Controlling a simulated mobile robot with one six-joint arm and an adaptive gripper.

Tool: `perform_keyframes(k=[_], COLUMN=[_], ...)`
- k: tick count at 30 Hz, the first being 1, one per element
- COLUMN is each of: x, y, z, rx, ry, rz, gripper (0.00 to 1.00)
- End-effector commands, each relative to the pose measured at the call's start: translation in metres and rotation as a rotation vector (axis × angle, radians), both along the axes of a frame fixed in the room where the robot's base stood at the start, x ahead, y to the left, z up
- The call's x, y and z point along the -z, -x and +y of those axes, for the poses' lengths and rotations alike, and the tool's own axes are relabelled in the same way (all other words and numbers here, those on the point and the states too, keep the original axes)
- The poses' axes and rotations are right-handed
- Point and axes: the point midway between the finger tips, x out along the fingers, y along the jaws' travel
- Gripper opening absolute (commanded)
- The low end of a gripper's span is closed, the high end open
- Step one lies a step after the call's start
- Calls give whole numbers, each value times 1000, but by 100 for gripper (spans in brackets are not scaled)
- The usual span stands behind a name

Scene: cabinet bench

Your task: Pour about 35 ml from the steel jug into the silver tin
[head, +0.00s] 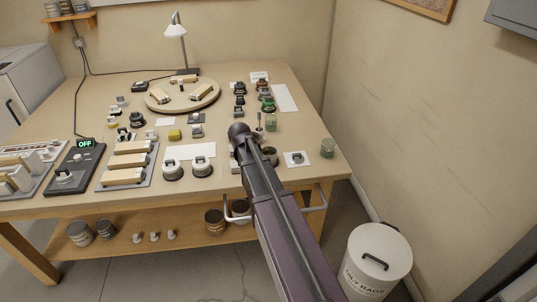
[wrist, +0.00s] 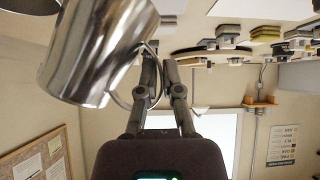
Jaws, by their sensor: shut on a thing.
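The steel jug (wrist: 95,50) is large at the upper left of the wrist view, shiny and slanted in the picture. Its thin wire-like handle runs to my gripper (wrist: 162,75), which is shut on it. The jug's contents are not visible. In the head view my arm reaches over the right part of the bench, and the jug and fingertips are hidden behind it. I cannot make out the silver tin for certain. A small round tin with a dark top (head: 270,156) shows just right of my arm.
The bench (head: 225,140) is crowded with dark-topped pots and pale blocks. A round board (head: 160,101) and a lamp (head: 176,28) stand at the back. A white bin (head: 376,262) stands on the floor.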

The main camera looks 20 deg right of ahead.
Motion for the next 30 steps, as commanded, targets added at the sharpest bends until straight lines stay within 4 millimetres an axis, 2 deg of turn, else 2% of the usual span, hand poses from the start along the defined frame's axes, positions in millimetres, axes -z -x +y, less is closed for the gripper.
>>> perform_keyframes(k=[3, 26, 30], x=[10, 33, 32], y=[-2, -11, -12], z=[6, 33, 37], rx=[-3, -3, -4], ry=[43, 349, 410], rz=[11, 100, 120], gripper=[0, 0, 0])
